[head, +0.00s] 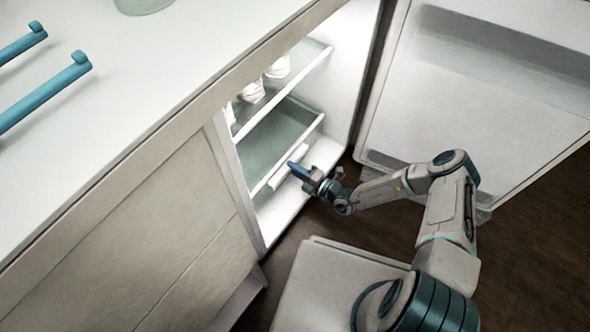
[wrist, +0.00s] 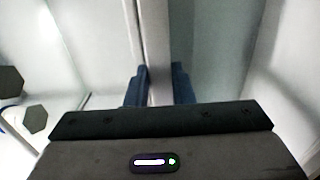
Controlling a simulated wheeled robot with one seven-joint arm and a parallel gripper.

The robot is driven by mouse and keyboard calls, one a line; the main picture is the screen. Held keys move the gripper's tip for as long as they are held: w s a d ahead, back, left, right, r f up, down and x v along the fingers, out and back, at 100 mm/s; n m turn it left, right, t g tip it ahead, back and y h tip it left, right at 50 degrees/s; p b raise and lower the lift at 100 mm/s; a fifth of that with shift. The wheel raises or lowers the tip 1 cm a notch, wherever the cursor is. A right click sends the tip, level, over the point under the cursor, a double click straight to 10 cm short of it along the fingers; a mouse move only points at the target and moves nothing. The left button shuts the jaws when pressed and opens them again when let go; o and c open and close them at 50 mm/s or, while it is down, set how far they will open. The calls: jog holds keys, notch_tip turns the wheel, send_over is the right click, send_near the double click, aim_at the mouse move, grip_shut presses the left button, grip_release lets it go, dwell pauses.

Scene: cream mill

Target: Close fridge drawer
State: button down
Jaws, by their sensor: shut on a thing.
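The fridge (head: 338,92) stands open with its lit interior showing. Its drawer (head: 272,143) is a pale greenish bin in the lower part, below a shelf, with a white front edge. How far the drawer is pulled out is hard to tell. My gripper (head: 297,169) is at the drawer's front. In the wrist view, its two blue fingers (wrist: 160,86) sit on either side of the drawer's white front edge (wrist: 155,45), shut on it. The contact itself is partly hidden by the gripper body.
The open fridge door (head: 480,90) swings out on the right, close beside my arm. White items (head: 265,82) stand on the shelf above the drawer. A counter (head: 130,85) with blue handles (head: 45,92) is at the left. Wooden floor (head: 530,230) shows at the lower right.

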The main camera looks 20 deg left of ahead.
jog(key=c, duration=1.3)
grip_release()
jog(key=shift+a+f, duration=0.15)
jog(key=shift+f, duration=0.15)
jog(key=shift+r, duration=0.1)
jog(key=p+v, duration=0.4)
jog(key=v, duration=1)
